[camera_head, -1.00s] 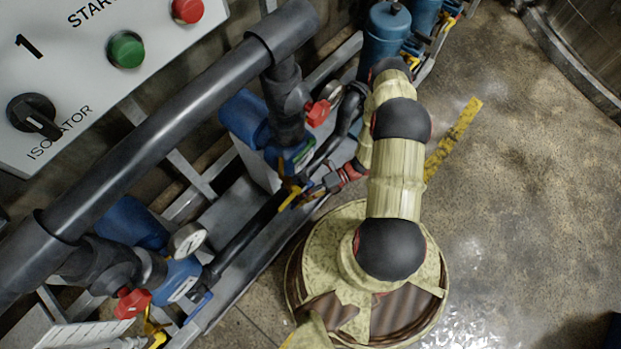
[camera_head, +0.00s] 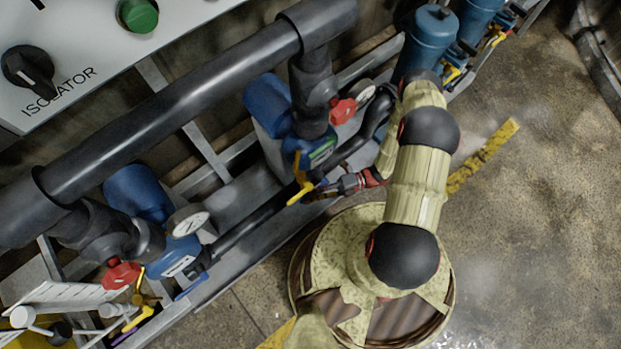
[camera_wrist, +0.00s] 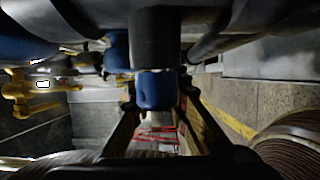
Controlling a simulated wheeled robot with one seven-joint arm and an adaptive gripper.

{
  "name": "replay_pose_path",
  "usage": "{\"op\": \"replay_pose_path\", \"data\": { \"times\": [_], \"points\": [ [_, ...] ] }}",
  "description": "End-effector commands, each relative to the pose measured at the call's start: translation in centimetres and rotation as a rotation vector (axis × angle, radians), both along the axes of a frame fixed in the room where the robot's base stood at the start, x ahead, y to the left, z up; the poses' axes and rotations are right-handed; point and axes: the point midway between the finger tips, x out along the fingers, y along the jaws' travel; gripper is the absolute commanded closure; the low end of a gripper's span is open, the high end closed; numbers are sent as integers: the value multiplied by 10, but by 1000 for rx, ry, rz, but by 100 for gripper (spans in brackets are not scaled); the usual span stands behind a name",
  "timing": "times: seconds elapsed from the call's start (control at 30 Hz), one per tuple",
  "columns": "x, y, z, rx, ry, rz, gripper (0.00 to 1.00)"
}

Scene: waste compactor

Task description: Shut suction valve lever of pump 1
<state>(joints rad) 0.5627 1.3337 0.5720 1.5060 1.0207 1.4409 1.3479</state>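A yellow valve lever (camera_head: 302,182) sits below the nearer-centre pump's blue body in the head view. Another yellow lever (camera_head: 140,308) is at the lower left. I cannot tell from labels which is the suction lever of pump 1. My gripper (camera_head: 328,190) is just right of the central yellow lever; contact cannot be made out. In the wrist view my gripper's fingers (camera_wrist: 158,100) stand apart, with a blue-ended dark part (camera_wrist: 157,90) in line between them, not visibly clamped. Yellow valve parts (camera_wrist: 32,92) show at the left of the wrist view.
A thick dark pipe (camera_head: 180,105) crosses above the pumps. Red handles (camera_head: 342,110) and pressure gauges (camera_head: 188,221) stick out nearby. The isolator panel (camera_head: 90,50) is at the upper left. Open concrete floor (camera_head: 530,230) lies to the right.

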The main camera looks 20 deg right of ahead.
Motion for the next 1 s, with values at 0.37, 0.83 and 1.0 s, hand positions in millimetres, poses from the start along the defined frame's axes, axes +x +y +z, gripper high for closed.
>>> {"op": "replay_pose_path", "data": {
  "times": [0.37,0.83,1.0],
  "points": [
    [1,0,1,1,-1,-2,65],
    [2,-22,0,0,-3,-6,65],
    [2,-57,-1,0,-3,-7,65]
  ]
}}
